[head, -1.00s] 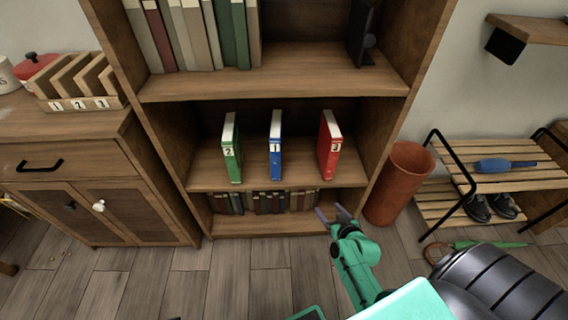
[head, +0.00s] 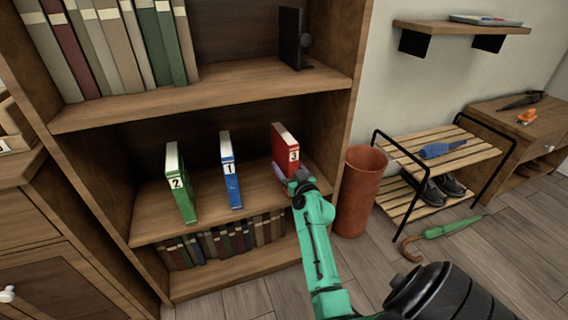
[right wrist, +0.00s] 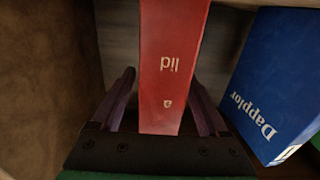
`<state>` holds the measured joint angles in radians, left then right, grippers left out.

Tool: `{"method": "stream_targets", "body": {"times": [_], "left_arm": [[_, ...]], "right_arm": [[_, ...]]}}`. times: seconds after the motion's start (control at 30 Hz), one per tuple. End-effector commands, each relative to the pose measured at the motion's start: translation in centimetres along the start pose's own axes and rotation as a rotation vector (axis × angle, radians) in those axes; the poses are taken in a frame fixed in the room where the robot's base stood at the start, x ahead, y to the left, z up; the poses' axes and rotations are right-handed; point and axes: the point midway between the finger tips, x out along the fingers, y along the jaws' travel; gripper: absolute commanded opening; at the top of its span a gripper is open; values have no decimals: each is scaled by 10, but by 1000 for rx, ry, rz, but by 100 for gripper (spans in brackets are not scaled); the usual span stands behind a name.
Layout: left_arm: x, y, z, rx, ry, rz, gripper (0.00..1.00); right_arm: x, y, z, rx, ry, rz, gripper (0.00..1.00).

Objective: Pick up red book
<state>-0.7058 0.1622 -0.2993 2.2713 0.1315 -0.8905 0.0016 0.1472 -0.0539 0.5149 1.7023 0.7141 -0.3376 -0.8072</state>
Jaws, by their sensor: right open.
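The red book (head: 284,146), marked 3, stands upright on the middle shelf of the bookcase, at the right of the three numbered books. My right gripper (head: 290,176) is at its lower front. In the right wrist view the red book's spine (right wrist: 172,70) lies between the two spread fingers of the right gripper (right wrist: 165,110), with gaps on both sides. The right gripper is open. My left gripper is not in view.
The blue book (head: 231,170), marked 1, stands left of the red one, and shows close by in the right wrist view (right wrist: 270,90). The green book (head: 181,184) is further left. The bookcase side wall (right wrist: 45,80) is near. A terracotta bin (head: 357,195) stands right of the bookcase.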

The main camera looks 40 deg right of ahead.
Motion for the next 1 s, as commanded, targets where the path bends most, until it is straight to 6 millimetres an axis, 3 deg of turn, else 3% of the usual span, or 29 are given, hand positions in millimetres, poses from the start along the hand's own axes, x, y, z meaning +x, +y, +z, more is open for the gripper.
{"method": "stream_targets", "body": {"times": [0.1,0.33,0.37,0.53,0.57,1.0], "left_arm": [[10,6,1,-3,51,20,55],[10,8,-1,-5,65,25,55],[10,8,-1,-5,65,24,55],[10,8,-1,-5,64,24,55],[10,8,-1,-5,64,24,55],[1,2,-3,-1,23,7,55]], "right_arm": [[18,0,2,2,0,1,78],[21,0,1,0,-2,0,78],[21,0,1,0,-2,0,70],[21,0,1,0,-2,0,5],[21,0,1,0,-2,0,0],[21,0,-10,-1,2,1,0]]}}
